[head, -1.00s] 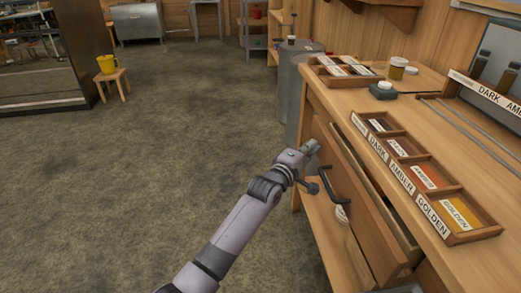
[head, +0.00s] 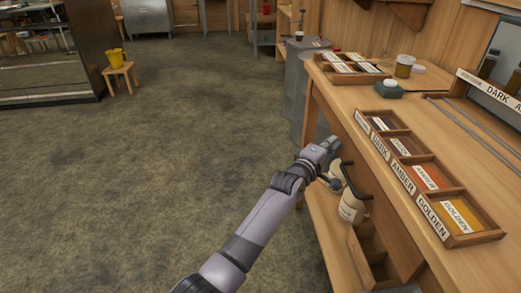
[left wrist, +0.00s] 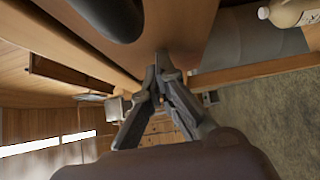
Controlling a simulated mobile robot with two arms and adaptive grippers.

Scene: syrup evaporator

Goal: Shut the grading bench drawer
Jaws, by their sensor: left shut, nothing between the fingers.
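The grading bench (head: 432,124) stands at the right in the head view. Its drawer (head: 390,222) now sits in against the bench front, and no open gap shows above it. The drawer's black bar handle (head: 352,180) sticks out toward the aisle. My left gripper (head: 333,148) is at the drawer front, just beyond the handle. In the left wrist view its fingers (left wrist: 162,62) are shut and empty, with tips close to a wooden face. I cannot tell if they touch it. A blurred dark bar, likely the handle, shows at the top. My right gripper is out of view.
A labelled rack (head: 460,236) of colour samples lies along the bench's front edge. Pale jugs (head: 350,207) stand on the shelf below. A grey drum (head: 303,75) stands past the bench's far end. The floor at left is clear, with a stool (head: 121,69) farther back.

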